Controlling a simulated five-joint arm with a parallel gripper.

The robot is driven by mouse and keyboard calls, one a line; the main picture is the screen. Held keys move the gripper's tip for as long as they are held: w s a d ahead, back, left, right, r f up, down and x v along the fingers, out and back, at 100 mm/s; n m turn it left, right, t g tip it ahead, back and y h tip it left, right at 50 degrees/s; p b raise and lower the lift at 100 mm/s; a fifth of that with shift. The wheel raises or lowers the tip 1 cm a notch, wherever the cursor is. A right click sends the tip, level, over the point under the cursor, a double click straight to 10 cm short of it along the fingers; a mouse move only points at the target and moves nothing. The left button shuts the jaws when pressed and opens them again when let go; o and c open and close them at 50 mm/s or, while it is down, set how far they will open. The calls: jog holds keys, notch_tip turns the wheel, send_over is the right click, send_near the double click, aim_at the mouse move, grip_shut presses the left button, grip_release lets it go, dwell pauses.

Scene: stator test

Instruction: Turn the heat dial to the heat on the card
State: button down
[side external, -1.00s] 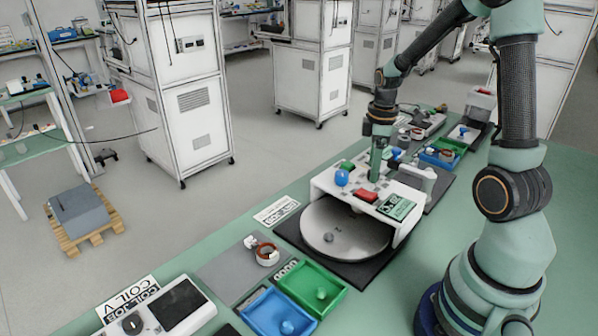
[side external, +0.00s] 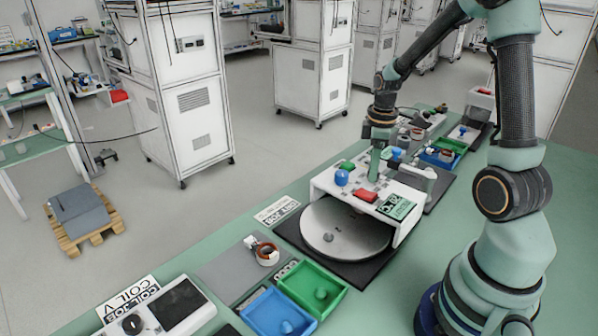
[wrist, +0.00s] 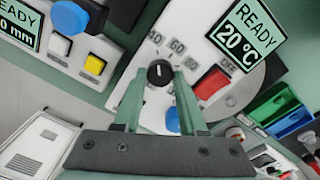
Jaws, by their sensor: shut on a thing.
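The heat dial (wrist: 160,73) is a small black knob with a white mark, on a white panel among printed numbers such as 40 and 60. Its mark stands about upright in the wrist view, roughly toward the 40; the exact setting is unclear. My gripper (wrist: 161,76) is shut on the dial, one finger on each side. In the side view my gripper (side external: 374,176) reaches down to the top of the white heater unit (side external: 325,183), where the dial is hidden. A display (wrist: 244,33) reads READY 20 °C. I cannot tell which card gives the heat.
Beside the dial are a red switch (wrist: 211,82) marked OFF and a blue knob (wrist: 172,119). A round grey plate (side external: 345,228) lies under the unit's front. A green tray (side external: 312,288), a blue tray (side external: 277,313) and a printed card (side external: 276,212) are nearby.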

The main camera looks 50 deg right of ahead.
jog(key=m, duration=0.3)
jog(key=shift+m, duration=0.4)
jog(key=m, duration=0.9)
jog(key=shift+m+g, duration=0.3)
jog(key=shift+m, duration=1.8)
jog(key=shift+c, duration=2.3)
grip_release()
jog(key=shift+d, duration=0.1)
